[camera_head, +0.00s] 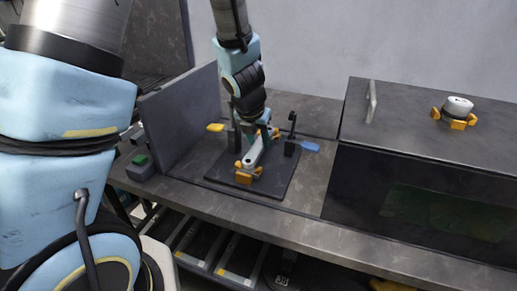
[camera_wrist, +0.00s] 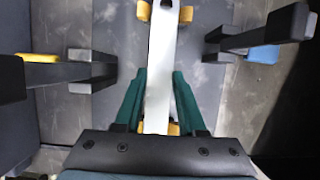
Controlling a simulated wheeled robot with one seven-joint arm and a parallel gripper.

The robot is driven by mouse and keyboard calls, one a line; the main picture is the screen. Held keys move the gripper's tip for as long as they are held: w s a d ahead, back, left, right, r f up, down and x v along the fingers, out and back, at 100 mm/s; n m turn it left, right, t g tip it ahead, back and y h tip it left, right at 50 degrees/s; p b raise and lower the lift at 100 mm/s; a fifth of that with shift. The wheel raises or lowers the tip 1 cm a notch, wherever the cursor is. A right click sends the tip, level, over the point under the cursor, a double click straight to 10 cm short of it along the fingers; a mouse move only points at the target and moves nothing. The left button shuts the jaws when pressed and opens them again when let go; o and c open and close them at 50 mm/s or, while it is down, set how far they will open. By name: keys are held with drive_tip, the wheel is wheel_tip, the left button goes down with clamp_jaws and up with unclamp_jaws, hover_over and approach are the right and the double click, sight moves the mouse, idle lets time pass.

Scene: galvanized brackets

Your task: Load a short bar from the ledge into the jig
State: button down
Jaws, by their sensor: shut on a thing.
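My gripper (camera_head: 252,138) is over the jig, with its green fingers (camera_wrist: 160,76) shut on a short, pale grey bar (camera_head: 253,153). In the wrist view the bar (camera_wrist: 160,50) runs lengthwise between the fingers. Its far part passes between two yellow-orange blocks (camera_wrist: 186,14); its near end overlaps another block (camera_wrist: 174,129). The jig is a dark plate (camera_head: 279,184) with orange blocks (camera_head: 247,178) at the front. I cannot tell whether the bar touches the jig. Clamps with a yellow handle (camera_head: 215,127) and a blue handle (camera_head: 309,146) stand on either side, their arms apart from the bar.
An upright grey panel (camera_head: 182,110) stands left of the jig. A small box with a green button (camera_head: 140,161) sits at the bench's left front. A dark-windowed cabinet (camera_head: 430,195) is on the right, with a white round thing (camera_head: 458,105) among orange blocks on top.

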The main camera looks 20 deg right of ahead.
drive_tip(key=shift+f, duration=0.25)
drive_tip(key=shift+f+b, duration=0.3)
drive_tip(key=shift+f, duration=0.1)
drive_tip(key=c, duration=0.5)
unclamp_jaws()
drive_tip(key=shift+r, duration=0.3)
drive_tip(key=p+v, duration=0.8)
drive_tip(key=v, duration=0.4)
drive_tip(key=shift+a+r, duration=0.1)
